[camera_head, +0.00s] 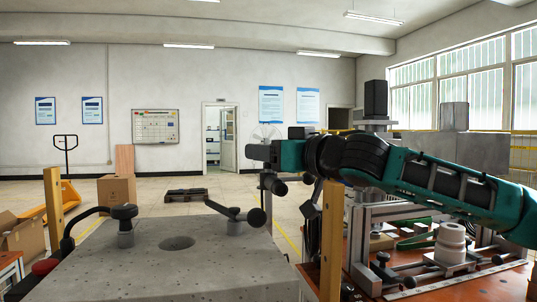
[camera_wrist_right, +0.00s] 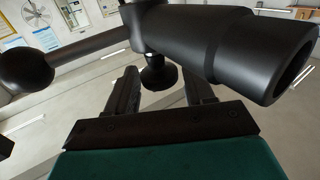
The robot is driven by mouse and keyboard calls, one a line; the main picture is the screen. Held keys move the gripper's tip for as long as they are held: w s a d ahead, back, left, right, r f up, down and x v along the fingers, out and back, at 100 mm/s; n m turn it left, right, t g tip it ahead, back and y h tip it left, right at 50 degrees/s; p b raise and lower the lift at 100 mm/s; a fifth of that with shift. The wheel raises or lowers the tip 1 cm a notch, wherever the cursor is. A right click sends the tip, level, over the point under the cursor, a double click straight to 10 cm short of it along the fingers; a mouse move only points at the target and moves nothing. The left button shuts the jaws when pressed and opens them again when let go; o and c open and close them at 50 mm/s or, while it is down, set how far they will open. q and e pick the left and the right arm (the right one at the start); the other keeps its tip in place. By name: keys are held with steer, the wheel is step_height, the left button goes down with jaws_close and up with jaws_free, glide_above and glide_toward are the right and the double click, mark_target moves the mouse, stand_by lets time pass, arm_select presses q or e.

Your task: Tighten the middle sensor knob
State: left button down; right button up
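My right gripper (camera_head: 258,152) reaches in from the right, past the far right corner of the grey heater plate (camera_head: 190,265). In the wrist view the right gripper (camera_wrist_right: 161,80) is open, its two dark fingers apart. A small black knob (camera_wrist_right: 158,74) shows between the fingertips; I cannot tell whether they touch it. A thick black cylinder (camera_wrist_right: 240,50) and a black ball (camera_wrist_right: 25,70) on a rod lie across the wrist view. In the head view, black sensor parts (camera_head: 278,188) show just below the gripper. My left gripper is not in view.
Two black-handled sensor arms stand on the plate, a left one (camera_head: 124,212) and a right one (camera_head: 235,215). A wooden post (camera_head: 332,240) rises below my right arm. A white stepped cylinder (camera_head: 450,243) stands on the orange bench (camera_head: 465,288) at right.

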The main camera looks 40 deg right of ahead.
steer(key=shift+o, duration=0.3)
steer(key=shift+f, duration=0.15)
step_height(320, 180, up, 8)
steer(key=p, duration=0.6)
arm_select(q)
step_height(320, 180, up, 11)
steer(key=s+a+p, duration=0.1)
steer(key=a+p, duration=0.1)
steer(key=p, duration=0.7)
steer(key=shift+s+a+y, duration=0.3)
steer(key=shift+a+y, duration=0.1)
arm_select(e)
step_height(320, 180, up, 12)
arm_select(q)
steer(key=shift+w, duration=0.2)
steer(key=shift+f, duration=0.1)
